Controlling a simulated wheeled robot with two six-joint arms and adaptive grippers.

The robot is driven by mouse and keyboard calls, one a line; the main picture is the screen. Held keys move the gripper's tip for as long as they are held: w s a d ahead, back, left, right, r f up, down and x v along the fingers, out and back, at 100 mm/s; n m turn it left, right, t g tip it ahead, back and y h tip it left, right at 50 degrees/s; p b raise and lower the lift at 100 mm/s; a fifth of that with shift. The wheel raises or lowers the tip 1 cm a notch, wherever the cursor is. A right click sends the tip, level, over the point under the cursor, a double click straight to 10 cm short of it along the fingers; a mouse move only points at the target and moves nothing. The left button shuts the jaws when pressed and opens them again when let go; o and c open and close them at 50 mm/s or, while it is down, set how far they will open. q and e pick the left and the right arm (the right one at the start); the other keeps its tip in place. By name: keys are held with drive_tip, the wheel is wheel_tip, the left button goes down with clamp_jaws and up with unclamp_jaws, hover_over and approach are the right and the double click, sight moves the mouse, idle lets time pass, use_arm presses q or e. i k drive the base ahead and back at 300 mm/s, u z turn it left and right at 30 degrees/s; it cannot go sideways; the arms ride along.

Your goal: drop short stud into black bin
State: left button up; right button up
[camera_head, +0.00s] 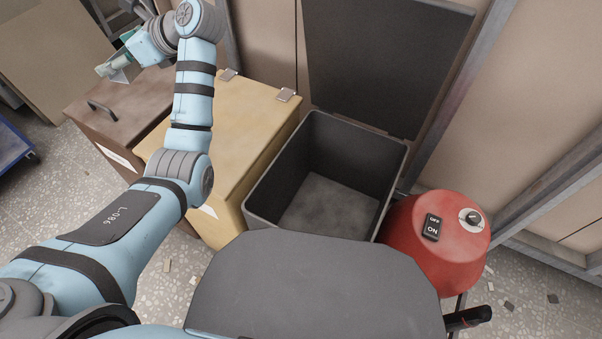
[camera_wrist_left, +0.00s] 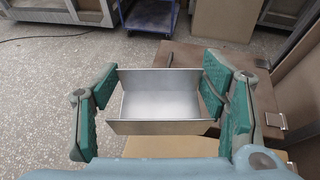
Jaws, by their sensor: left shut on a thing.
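The short stud (camera_wrist_left: 160,127) is a piece of bare metal channel. In the left wrist view it sits between the green pads of my left gripper (camera_wrist_left: 157,88), which is shut on it. In the head view my left gripper (camera_head: 122,62) is at the upper left, above the brown box and well to the left of the black bin. Only a small part of the stud shows there. The black bin (camera_head: 345,148) stands right of centre with its lid (camera_head: 385,60) raised against the wall. Its visible floor is empty.
A closed yellow box (camera_head: 235,125) stands between the brown box (camera_head: 130,115) and the bin. A red vacuum (camera_head: 450,250) stands right of the bin. A blue cart (camera_wrist_left: 150,17) is on the floor beyond. Small scraps lie on the speckled floor.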

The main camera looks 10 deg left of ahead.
sight(316, 223)
drive_tip(key=u, duration=0.45)
drive_tip(key=k, duration=1.85)
drive_tip(key=z, duration=0.95)
drive_tip(key=i, duration=1.6)
drive_tip(key=u, duration=0.05)
